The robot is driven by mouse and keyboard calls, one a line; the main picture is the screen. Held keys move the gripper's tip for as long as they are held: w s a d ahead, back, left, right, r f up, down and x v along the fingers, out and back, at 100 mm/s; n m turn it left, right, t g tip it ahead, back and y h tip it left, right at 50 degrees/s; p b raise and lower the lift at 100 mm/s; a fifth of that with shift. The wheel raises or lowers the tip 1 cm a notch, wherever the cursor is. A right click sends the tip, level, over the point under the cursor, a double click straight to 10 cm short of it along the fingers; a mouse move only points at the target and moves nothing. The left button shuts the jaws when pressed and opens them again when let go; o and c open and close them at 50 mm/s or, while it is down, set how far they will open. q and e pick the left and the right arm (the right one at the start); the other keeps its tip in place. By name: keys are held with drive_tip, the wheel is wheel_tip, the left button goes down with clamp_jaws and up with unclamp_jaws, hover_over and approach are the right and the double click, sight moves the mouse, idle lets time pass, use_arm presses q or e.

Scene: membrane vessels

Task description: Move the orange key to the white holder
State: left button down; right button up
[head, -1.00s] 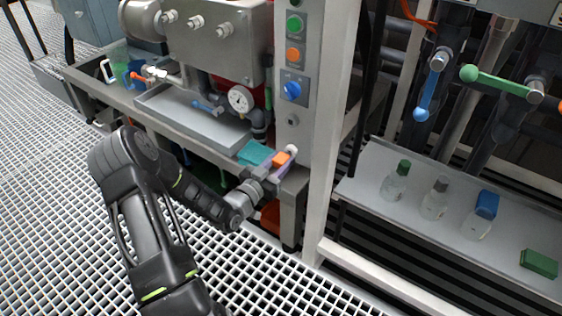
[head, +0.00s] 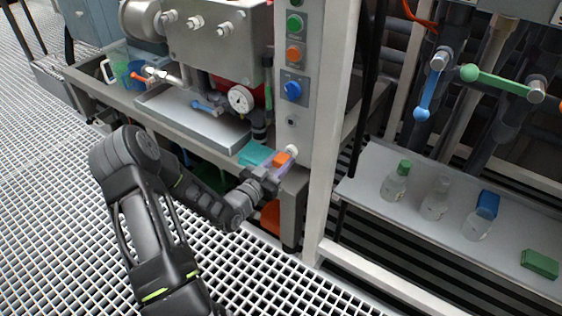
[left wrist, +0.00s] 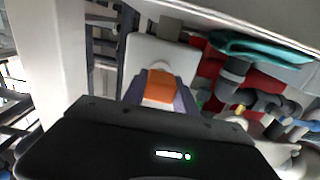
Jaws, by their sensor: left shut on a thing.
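The orange key (head: 282,159) is a small orange block at the right end of the bench. My left gripper (head: 278,166) is shut on it. In the left wrist view the orange key (left wrist: 159,87) sits between the two fingers, in front of a pale plate (left wrist: 140,60). A small white rounded piece (head: 291,150) shows just beyond the key in the head view. I cannot tell whether it is the white holder or whether the key touches it. My right gripper is not in view.
A teal cloth-like piece (head: 254,153) lies on the bench left of the key. A metal tray (head: 195,125) and a gauge (head: 241,98) are farther left. A pale post (head: 328,150) stands close on the right. A shelf (head: 365,190) holds several bottles.

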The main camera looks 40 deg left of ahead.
use_arm(q)
drive_tip(key=shift+w, duration=0.5)
drive_tip(key=c, duration=0.9)
unclamp_jaws()
drive_tip(key=s+p, duration=0.1)
drive_tip(key=s, duration=0.5)
drive_tip(key=shift+s+p, duration=0.3)
drive_tip(key=shift+p, duration=0.1)
drive_tip(key=shift+s+d, duration=0.1)
drive_tip(key=shift+s, duration=0.5)
